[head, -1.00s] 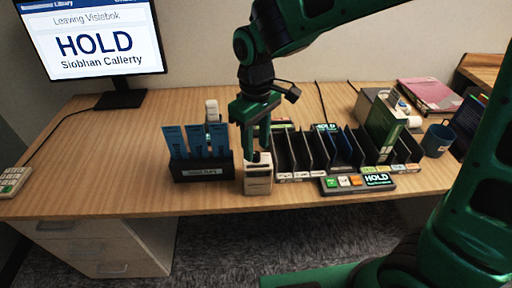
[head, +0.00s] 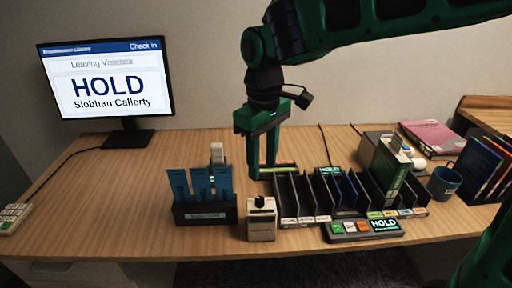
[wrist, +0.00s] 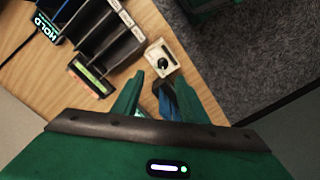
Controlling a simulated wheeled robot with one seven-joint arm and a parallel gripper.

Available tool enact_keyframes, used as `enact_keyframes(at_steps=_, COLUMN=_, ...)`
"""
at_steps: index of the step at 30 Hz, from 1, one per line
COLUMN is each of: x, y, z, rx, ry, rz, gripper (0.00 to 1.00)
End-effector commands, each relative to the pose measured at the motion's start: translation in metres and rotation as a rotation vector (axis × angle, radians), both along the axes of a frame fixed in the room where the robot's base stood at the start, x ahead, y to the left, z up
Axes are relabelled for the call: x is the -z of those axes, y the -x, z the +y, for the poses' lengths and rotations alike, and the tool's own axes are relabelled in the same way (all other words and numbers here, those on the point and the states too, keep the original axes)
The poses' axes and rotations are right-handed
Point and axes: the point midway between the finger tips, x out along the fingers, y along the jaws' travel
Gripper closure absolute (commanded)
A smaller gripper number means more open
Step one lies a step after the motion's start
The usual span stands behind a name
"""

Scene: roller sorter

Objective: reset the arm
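My gripper (head: 262,172) hangs above the desk in the head view, pointing down, behind the small beige box with a black knob (head: 261,222). Its two green fingers are apart and nothing shows between them in that view. In the wrist view, my gripper (wrist: 158,82) also has its fingers apart. The beige box (wrist: 160,60) lies just beyond the fingertips there. Part of the blue cards (wrist: 166,104) shows between the fingers, lower down. My arm reaches in from the upper right, bent at the elbow.
A black sorter (head: 310,195) with several slots stands right of the box, a green book (head: 389,165) in it. A button panel (head: 364,229) reading HOLD lies in front. A black holder (head: 205,214) carries blue cards. A monitor (head: 108,80) stands left.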

Motion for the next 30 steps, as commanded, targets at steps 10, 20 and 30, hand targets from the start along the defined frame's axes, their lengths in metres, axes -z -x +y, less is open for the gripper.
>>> enact_keyframes(at_steps=10, x=0.005, y=0.024, z=-0.171, rx=0.474, ry=0.021, rz=-0.016, gripper=0.61)
enact_keyframes(at_steps=20, x=0.034, y=0.137, z=-0.313, rx=1.051, ry=0.013, rz=-0.005, gripper=0.61)
enact_keyframes(at_steps=30, x=0.056, y=0.201, z=-0.344, rx=1.307, ry=-0.007, rz=0.009, gripper=0.61)
